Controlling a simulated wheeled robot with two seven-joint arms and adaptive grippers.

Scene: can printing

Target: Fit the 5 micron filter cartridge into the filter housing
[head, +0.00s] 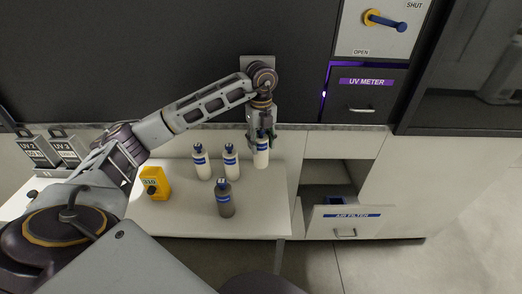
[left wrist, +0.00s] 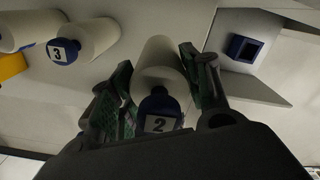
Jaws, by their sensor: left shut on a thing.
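My left gripper (head: 262,130) points down and is shut on a white cartridge (head: 261,155) with a blue band and blue cap, near the worktop's right end. In the left wrist view its cap is marked 2, and the cartridge (left wrist: 158,62) is between the fingers. I cannot tell whether its base touches the worktop. Two more white cartridges stand left of it, one at left (head: 202,166) and one in the middle (head: 231,166); a grey one (head: 224,204) stands in front. No micron rating is legible. A blue square socket (left wrist: 245,48) shows in the open AIR FILTER drawer (head: 346,222). My right gripper is out of view.
A yellow device (head: 155,183) lies on the white worktop (head: 262,215) at left. Above the drawer are the UV METER panel (head: 365,95) and a blue-handled lever (head: 388,22). UV boxes (head: 68,150) stand at far left. The worktop's front right is clear.

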